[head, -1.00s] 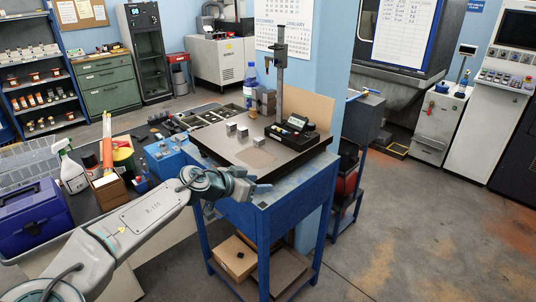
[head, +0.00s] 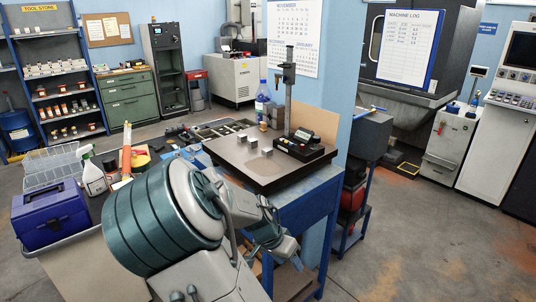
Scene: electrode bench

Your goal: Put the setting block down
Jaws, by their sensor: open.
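Small grey metal blocks stand on the dark surface plate (head: 238,164): one at the left (head: 242,138), one beside it (head: 252,144) and one nearer the front (head: 267,152). I cannot tell which is the setting block. A height gauge (head: 289,90) with a black base and display stands at the plate's right rear. My gripper (head: 295,261) is at the front right of the blue stand, below the plate and apart from the blocks. It is open; its fingers are small and partly hidden by my wrist, and I see nothing held.
The blue stand (head: 318,190) carries the plate. A blue-capped bottle (head: 262,103) stands behind it. The plate's front is clear; open floor lies to the right.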

